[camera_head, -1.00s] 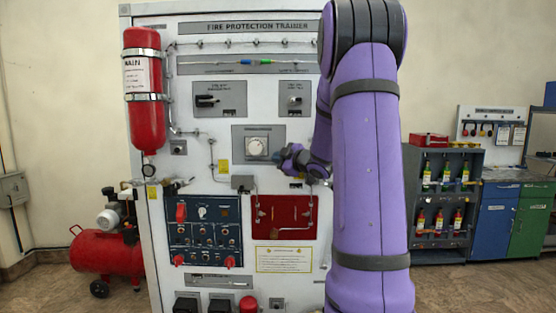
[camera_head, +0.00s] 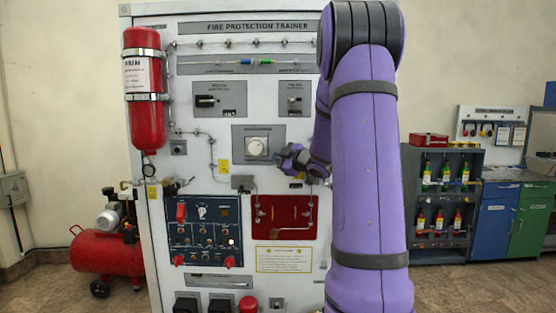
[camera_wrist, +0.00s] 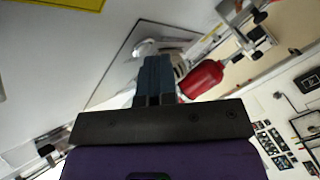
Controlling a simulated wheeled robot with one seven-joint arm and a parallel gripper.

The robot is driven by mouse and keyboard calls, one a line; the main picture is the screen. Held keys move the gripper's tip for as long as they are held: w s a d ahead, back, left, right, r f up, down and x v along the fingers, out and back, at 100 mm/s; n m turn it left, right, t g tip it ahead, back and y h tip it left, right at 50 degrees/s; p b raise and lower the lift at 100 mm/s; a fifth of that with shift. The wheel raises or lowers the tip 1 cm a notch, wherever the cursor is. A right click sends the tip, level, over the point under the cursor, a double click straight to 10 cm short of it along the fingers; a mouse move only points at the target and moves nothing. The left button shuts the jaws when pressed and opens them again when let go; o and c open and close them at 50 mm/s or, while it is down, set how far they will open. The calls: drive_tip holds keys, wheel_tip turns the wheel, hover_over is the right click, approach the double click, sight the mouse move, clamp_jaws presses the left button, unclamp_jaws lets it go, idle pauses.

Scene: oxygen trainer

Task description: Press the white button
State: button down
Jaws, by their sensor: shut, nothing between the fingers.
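The white trainer board (camera_head: 180,130) stands in front of me. In the wrist view, my dark blue fingers (camera_wrist: 152,62) are shut together and empty. They overlap a grey plate with a whitish round part (camera_wrist: 147,47) partly hidden behind them. I cannot tell whether the fingertips touch it.
A blue switch panel (camera_head: 175,239) and a red panel (camera_head: 283,232) are below. A red cylinder (camera_head: 144,110) is mounted at the upper left; a red object shows beside the fingers (camera_wrist: 203,78). A red compressor (camera_head: 105,254) stands left, a bottle shelf (camera_head: 440,212) right.

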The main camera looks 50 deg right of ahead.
drive_tip(key=shift+s+a, duration=0.5)
drive_tip(key=shift+a, duration=0.05)
drive_tip(key=s+a, duration=0.3)
drive_tip(key=a, duration=0.1)
drive_tip(key=shift+s, duration=0.15)
idle(0.4)
idle(0.8)
